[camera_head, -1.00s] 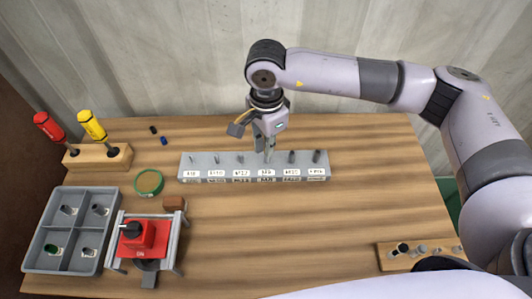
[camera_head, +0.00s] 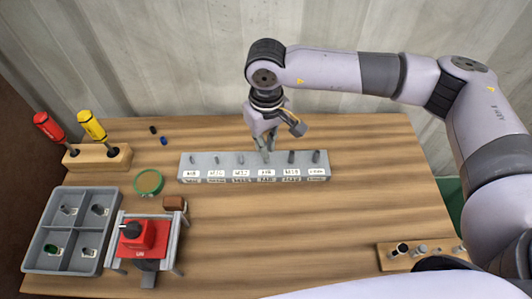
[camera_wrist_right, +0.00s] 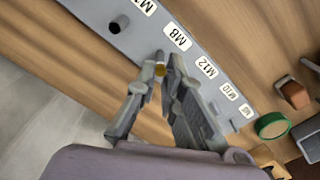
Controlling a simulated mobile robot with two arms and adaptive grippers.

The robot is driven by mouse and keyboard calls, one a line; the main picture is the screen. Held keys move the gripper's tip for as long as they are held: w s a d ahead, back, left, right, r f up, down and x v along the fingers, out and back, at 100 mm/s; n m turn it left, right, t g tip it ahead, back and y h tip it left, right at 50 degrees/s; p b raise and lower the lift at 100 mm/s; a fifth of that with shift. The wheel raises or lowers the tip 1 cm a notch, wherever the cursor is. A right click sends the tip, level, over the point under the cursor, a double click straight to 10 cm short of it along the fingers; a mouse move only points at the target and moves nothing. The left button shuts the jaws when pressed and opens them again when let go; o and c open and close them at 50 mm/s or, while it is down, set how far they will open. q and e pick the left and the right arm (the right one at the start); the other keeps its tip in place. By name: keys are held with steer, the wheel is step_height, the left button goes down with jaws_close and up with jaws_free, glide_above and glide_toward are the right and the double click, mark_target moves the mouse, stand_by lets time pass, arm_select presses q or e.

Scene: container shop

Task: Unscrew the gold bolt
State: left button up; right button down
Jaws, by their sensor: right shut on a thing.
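A grey block (camera_head: 205,173) with a row of labelled bolt positions lies across the back middle of the table. It also shows in the right wrist view (camera_wrist_right: 140,38). The gold bolt (camera_wrist_right: 160,69) shows in the right wrist view beside the M8 label, between my right fingertips. In the head view the fingers hide it. My right gripper (camera_head: 264,152) points down at the block and is shut on the gold bolt (camera_wrist_right: 160,72). How far the bolt is threaded in cannot be told. My left gripper is not in view.
Several dark bolts stand in the block, one (camera_head: 316,156) at its right end. Left are a grey divided tray (camera_head: 62,230), a red switch box (camera_head: 140,238), a green round container (camera_head: 149,182) and a screwdriver rack (camera_head: 100,157). The table's middle right is clear.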

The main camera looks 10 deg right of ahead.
steer(key=n, duration=0.4)
steer(key=shift+n, duration=0.3)
steer(key=c, duration=1.6)
jaws_free()
steer(key=shift+c, duration=0.2)
steer(key=shift+c, duration=0.2)
steer(key=shift+c, duration=0.8)
